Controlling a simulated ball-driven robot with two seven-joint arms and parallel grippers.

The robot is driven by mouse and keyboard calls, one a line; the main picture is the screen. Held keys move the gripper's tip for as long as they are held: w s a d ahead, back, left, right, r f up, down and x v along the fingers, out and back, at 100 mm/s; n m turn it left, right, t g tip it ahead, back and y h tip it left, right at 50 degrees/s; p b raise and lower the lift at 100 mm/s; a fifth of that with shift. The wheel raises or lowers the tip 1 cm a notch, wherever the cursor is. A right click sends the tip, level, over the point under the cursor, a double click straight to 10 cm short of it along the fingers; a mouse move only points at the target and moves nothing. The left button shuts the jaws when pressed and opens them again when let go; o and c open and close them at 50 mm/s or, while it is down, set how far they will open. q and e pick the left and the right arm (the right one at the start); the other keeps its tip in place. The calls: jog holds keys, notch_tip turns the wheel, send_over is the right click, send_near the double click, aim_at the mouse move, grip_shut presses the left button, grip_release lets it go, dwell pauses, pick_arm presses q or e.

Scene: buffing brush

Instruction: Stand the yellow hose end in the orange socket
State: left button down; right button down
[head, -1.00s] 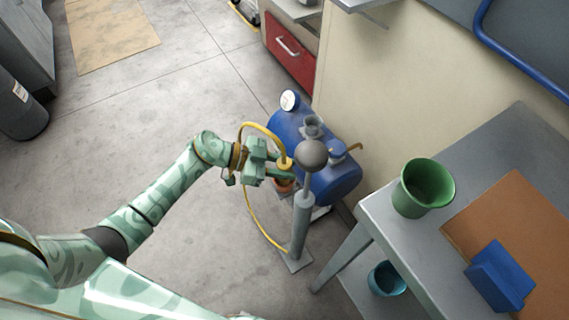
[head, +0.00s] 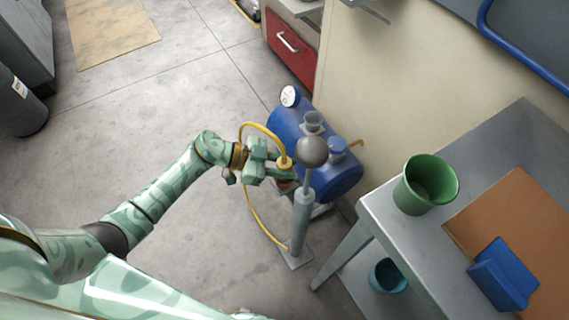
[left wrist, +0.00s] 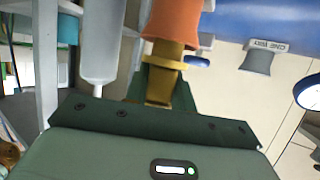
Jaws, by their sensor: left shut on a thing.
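The yellow hose end (head: 284,162) is held upright in my left gripper (head: 284,172), which is shut on it. Its yellow hose loops over the gripper and runs down to the pump (head: 302,225). In the left wrist view the hose end (left wrist: 160,88) has a yellow collar and lines up with the orange socket (left wrist: 172,20). The hose end's tip meets or overlaps the socket's edge; I cannot tell how far it is inside. In the head view, only a little of the socket (head: 285,185) shows beneath my gripper. My right gripper is not in view.
A blue tank (head: 345,178) with a gauge (head: 290,96) stands right behind the pump. The pump's grey ball knob (head: 312,151) rises beside my gripper. A grey table (head: 388,225) with a green cup (head: 427,184) is to the right.

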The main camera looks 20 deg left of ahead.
pick_arm(q)
jog(key=c, duration=1.1)
grip_release()
